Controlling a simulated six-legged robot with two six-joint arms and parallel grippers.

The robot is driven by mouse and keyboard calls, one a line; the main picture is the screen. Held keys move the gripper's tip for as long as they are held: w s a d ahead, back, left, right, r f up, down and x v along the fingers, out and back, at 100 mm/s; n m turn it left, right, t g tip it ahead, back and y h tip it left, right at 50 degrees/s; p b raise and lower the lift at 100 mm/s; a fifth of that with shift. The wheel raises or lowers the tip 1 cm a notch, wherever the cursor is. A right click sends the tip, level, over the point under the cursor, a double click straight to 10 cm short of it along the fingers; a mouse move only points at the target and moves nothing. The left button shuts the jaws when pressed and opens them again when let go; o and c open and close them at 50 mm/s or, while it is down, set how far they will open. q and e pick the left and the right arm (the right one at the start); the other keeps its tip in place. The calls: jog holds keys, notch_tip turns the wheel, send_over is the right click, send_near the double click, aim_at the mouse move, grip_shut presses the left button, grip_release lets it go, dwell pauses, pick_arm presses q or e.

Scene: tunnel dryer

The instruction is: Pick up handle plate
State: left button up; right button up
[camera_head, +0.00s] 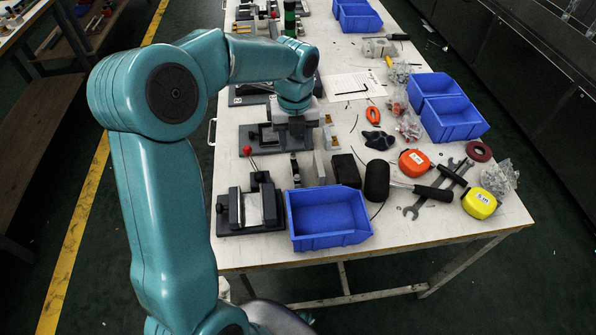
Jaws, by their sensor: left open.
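My left arm comes in from the left and reaches over the white table. My left gripper (291,137) points down over a dark grey fixture (246,136) with a red-knobbed lever. The gripper is open, and its fingers are partly hidden by its own body. I cannot tell for sure which part is the handle plate. A thin light grey plate-like piece (319,168) stands just in front of the gripper, between a small dark part (295,171) and a black block (346,170). My right gripper is not in view.
A blue bin (328,238) and another dark fixture (220,222) stand at the table's front edge. A black mallet (378,181), wrenches (412,210), an orange tape measure (413,161) and a yellow one (479,203) lie to the right. More blue bins (456,130) stand behind them.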

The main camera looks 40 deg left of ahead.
aim_at(295, 165)
pick_arm(q)
jog(key=f, duration=0.4)
jog(key=shift+s+f, duration=0.2)
jog(key=shift+s, duration=0.15)
jog(key=f, duration=0.3)
jog(key=f+b, duration=0.1)
jog(key=f, duration=0.1)
jog(key=shift+d, duration=0.25)
jog(key=shift+w+f, duration=0.1)
jog(key=shift+f, duration=0.3)
jog(key=shift+r, duration=0.1)
jog(key=shift+c, duration=0.9)
grip_shut()
